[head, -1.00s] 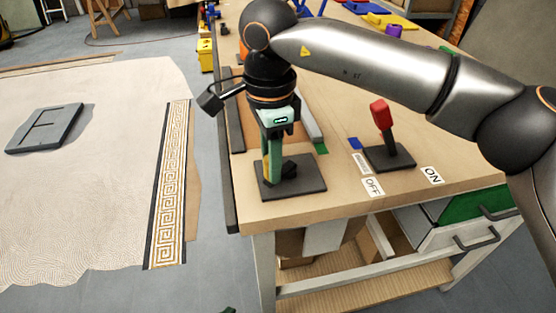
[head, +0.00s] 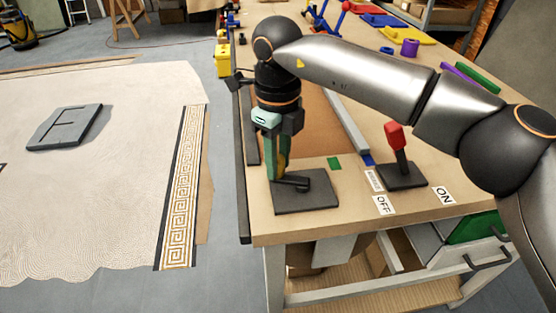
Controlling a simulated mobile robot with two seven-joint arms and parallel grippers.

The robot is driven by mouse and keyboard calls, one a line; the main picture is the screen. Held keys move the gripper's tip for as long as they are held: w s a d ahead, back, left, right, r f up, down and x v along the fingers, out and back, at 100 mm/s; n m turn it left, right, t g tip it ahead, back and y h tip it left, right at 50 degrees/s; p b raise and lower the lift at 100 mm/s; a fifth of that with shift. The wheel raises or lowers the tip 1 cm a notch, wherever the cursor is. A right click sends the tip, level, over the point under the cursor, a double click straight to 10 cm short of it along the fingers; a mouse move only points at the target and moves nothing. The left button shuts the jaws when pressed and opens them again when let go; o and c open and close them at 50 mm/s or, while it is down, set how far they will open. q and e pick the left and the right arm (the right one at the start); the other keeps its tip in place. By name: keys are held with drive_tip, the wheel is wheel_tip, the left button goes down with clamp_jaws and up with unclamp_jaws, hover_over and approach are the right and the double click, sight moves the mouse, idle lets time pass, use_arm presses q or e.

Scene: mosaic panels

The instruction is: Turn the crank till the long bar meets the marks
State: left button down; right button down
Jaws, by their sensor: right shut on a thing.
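The crank (head: 293,183) is a dark arm on a dark square base plate (head: 315,201) near the table's front left corner. My right gripper (head: 279,168) points down and is shut on the crank's upright handle, of which a yellow-orange strip shows between the green fingers. The long bar (head: 345,125) is a grey bar running back to front behind the crank. Its near end lies by the blue mark (head: 368,160). The green mark (head: 333,163) lies on the table to the left of that end. My left gripper is not in view.
A red-handled lever (head: 395,137) stands to the right of the crank, near the OFF label (head: 383,205) and ON label (head: 444,196). A brown board (head: 308,125) lies left of the bar. Purple (head: 410,47) and green pieces lie farther back.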

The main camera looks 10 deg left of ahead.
drive_tip(key=m, duration=0.1)
drive_tip(key=w+m, duration=0.1)
drive_tip(key=m, duration=0.1)
drive_tip(key=w+m+p, duration=0.1)
drive_tip(key=shift+d+r+m, duration=0.1)
drive_tip(key=shift+d+m, duration=0.15)
drive_tip(key=shift+m, duration=0.05)
drive_tip(key=m, duration=0.1)
drive_tip(key=w+m, duration=0.1)
drive_tip(key=m, duration=0.1)
drive_tip(key=shift+d, duration=0.35)
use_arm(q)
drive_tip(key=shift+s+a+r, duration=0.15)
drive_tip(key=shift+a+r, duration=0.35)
use_arm(e)
drive_tip(key=shift+w+d+m, duration=0.15)
drive_tip(key=shift+w+m, duration=0.05)
drive_tip(key=shift+m, duration=0.4)
drive_tip(key=shift+w+d+m, duration=0.15)
drive_tip(key=shift+m, duration=0.45)
drive_tip(key=c, duration=0.6)
unclamp_jaws()
